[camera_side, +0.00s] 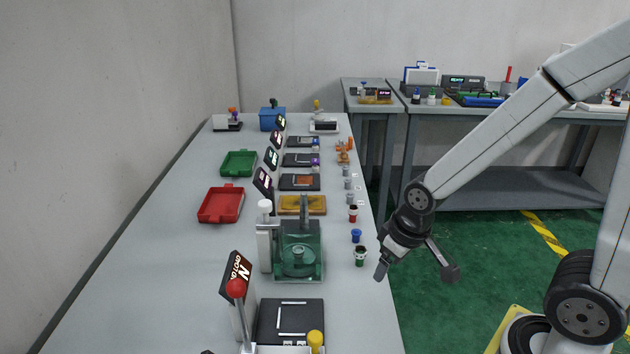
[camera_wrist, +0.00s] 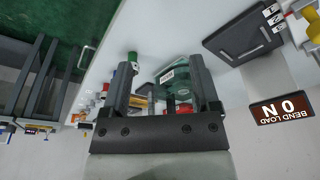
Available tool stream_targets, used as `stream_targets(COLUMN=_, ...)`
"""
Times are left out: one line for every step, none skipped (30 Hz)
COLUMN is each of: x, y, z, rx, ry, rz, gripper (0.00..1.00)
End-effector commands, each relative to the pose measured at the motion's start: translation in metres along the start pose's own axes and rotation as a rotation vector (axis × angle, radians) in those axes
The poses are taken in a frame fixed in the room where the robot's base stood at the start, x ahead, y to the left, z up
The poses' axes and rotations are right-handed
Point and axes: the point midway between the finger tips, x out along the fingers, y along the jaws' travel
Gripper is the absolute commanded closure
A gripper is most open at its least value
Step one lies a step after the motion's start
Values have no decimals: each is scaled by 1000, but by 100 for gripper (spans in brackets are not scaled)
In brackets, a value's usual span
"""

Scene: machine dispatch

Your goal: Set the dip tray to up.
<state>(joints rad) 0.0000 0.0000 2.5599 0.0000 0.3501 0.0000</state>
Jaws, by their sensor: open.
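A clear green tank station (camera_side: 298,262), which looks like the dip tray, stands on the bench with a round piece inside and a grey upright post behind. A pale column with a white knob (camera_side: 265,207) stands at its left. Whether the tray is up or down I cannot tell. In the wrist view the green tank (camera_wrist: 176,72) shows between the fingers, partly hidden. My gripper (camera_wrist: 162,84) is open and empty. In the side view my gripper (camera_side: 384,266) hangs off the bench's right edge, right of the tank and apart from it.
A station with a red ball lever (camera_side: 236,288) stands in front. Red (camera_side: 221,204) and green (camera_side: 238,163) trays lie at the left.

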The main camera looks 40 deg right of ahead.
Motion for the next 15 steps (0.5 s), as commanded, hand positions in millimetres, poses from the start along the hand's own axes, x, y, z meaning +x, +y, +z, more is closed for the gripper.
stream_targets(x=0, y=0, z=-1, rx=0, ry=1, rz=0, gripper=21)
stream_targets(x=0, y=0, z=-2, rx=0, ry=2, rz=0, gripper=21)
stream_targets(x=-1, y=-1, z=-5, rx=-1, ry=3, rz=0, gripper=21)
stream_targets(x=-1, y=-1, z=-7, rx=-1, ry=4, rz=0, gripper=21)
stream_targets(x=-1, y=-2, z=-10, rx=-2, ry=6, rz=0, gripper=21)
stream_targets(x=-2, y=-3, z=-15, rx=-3, ry=9, rz=-1, gripper=21)
stream_targets(x=-3, y=-4, z=-20, rx=-3, ry=13, rz=-1, gripper=21)
stream_targets(x=-4, y=-4, z=-25, rx=-4, ry=15, rz=-1, gripper=21)
stream_targets(x=-5, y=-6, z=-33, rx=-5, ry=18, rz=-1, gripper=21)
stream_targets(x=-6, y=-7, z=-40, rx=-5, ry=23, rz=-1, gripper=21)
stream_targets(x=-7, y=-9, z=-47, rx=-5, ry=27, rz=-1, gripper=21)
stream_targets(x=-9, y=-11, z=-58, rx=-7, ry=32, rz=-1, gripper=21)
stream_targets(x=-11, y=-13, z=-66, rx=-8, ry=37, rz=-2, gripper=21)
stream_targets(x=-13, y=-16, z=-76, rx=-9, ry=43, rz=-2, gripper=21)
stream_targets(x=-15, y=-18, z=-88, rx=-9, ry=49, rz=-1, gripper=21)
